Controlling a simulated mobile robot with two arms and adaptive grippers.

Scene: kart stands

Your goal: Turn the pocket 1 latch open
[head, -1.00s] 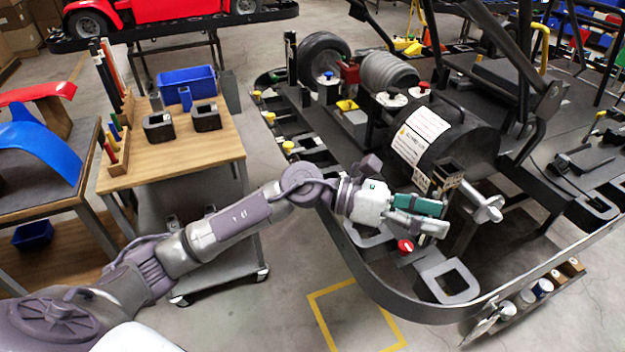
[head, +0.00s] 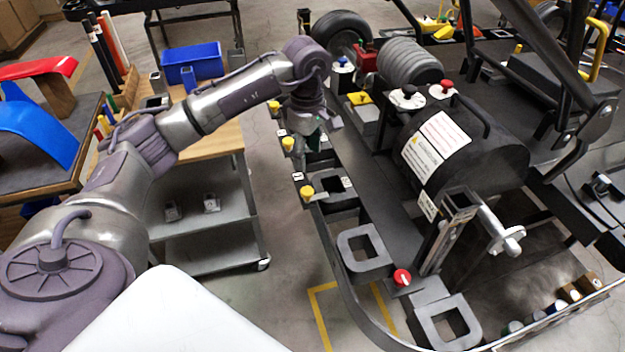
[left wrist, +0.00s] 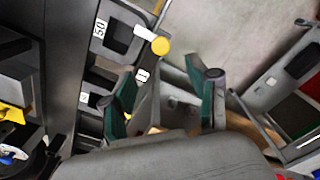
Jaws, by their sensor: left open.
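Yellow latch knobs line the kart stand's outer left edge in the head view: a near one (head: 306,192), a middle one (head: 289,144) and a far one (head: 274,105). My right gripper is not in view.
A black drum (head: 465,150) with a warning label and a red knob (head: 402,277) stand on the kart stand. A wooden-topped cart (head: 232,135) with a blue bin (head: 192,62) is at left. Floor shows between cart and stand.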

